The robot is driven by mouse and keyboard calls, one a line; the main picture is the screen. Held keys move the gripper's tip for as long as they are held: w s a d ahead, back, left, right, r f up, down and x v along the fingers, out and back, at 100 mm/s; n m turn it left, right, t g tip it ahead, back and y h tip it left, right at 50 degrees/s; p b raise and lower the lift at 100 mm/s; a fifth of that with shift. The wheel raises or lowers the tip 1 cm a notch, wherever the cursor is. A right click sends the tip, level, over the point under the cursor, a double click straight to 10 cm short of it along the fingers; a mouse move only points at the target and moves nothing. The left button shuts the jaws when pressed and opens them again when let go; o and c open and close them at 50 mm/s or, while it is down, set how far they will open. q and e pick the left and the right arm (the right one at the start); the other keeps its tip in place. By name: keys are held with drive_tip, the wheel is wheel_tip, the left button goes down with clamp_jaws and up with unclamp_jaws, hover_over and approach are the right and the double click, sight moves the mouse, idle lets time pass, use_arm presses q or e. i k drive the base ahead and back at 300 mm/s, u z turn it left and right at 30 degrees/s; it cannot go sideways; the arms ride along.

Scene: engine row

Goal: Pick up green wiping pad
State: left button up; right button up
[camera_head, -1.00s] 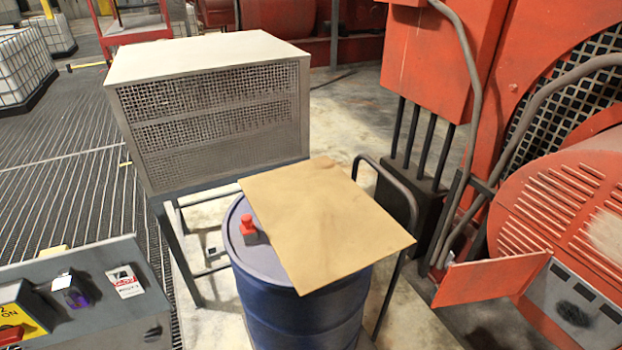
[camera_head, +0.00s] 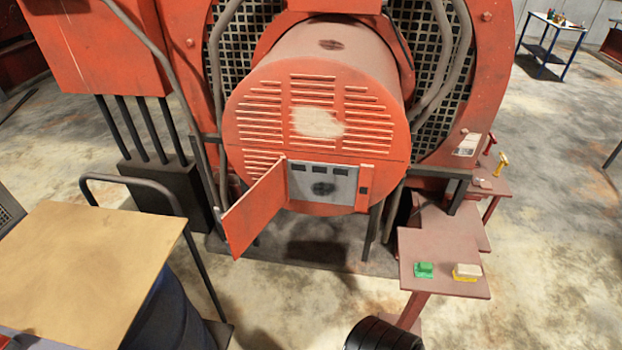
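The green wiping pad (camera_head: 424,270) lies on a small reddish-brown stand (camera_head: 440,287) at the lower right of the head view. It is a small block, near the front left of the stand's top. A whitish block with a yellow base (camera_head: 467,272) lies to its right, apart from it. Neither of my grippers is in view, and nothing touches the pad.
A large red engine (camera_head: 315,120) with an open red flap (camera_head: 253,208) stands behind and left of the stand. A black ribbed object (camera_head: 383,335) is cut off at the bottom.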

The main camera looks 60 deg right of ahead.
sight(422, 270)
drive_tip(key=z, duration=2.1)
